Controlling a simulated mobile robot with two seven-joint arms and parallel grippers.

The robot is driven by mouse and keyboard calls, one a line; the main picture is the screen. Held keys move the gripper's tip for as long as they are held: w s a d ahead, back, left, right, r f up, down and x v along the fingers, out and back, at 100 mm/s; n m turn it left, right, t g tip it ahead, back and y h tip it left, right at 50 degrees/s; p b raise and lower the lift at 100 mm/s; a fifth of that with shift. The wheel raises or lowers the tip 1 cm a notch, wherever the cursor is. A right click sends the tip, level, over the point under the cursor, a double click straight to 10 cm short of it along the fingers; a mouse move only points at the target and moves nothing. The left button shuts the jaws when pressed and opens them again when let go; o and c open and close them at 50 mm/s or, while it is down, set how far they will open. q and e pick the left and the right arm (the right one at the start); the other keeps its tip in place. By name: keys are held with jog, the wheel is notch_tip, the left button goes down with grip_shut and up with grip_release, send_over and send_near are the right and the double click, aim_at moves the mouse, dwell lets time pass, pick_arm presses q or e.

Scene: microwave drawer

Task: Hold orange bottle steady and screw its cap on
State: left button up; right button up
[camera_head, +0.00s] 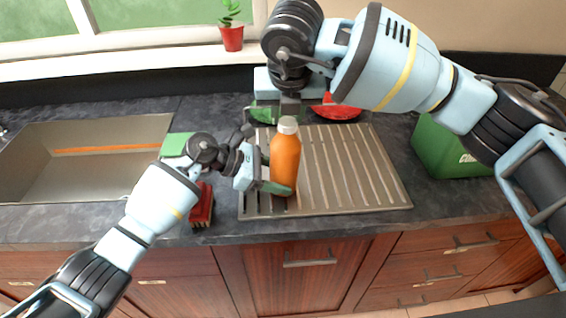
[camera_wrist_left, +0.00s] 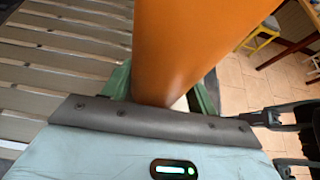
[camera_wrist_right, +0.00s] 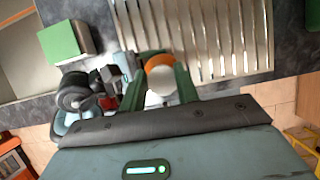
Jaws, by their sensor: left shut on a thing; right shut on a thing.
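The orange bottle (camera_head: 284,165) stands upright on the ridged drainboard, with its white cap (camera_head: 288,125) at the top. My left gripper (camera_head: 275,187) is shut on the lower part of the bottle from the left. The left wrist view shows the orange body (camera_wrist_left: 205,45) filling the space between the fingers. My right gripper (camera_head: 288,112) comes down from above and is shut on the cap. In the right wrist view the white cap (camera_wrist_right: 160,92) sits between the green fingers, with some orange of the bottle beyond it. The cap's threads are hidden.
The drainboard (camera_head: 370,180) has free room right of the bottle. A sink (camera_head: 60,165) lies left. A red object (camera_head: 202,208) and a green block (camera_head: 176,144) are near my left arm. A red bowl-like thing (camera_head: 336,110) lies behind, and a green box (camera_head: 440,150) stands right.

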jog(key=o, duration=1)
jog(key=n+y, duration=0.1)
jog(key=n, duration=0.2)
jog(key=shift+n, duration=0.3)
jog(key=shift+n+y, duration=0.4)
jog(key=shift+n, duration=0.1)
jog(key=n+g+y, duration=0.1)
jog(key=n, duration=0.3)
jog(key=shift+n, duration=0.3)
jog(key=shift+y, duration=0.3)
jog(key=n+g, duration=0.1)
jog(key=n, duration=0.3)
jog(key=shift+n+g+y, duration=0.3)
jog(key=shift+g+y, duration=0.1)
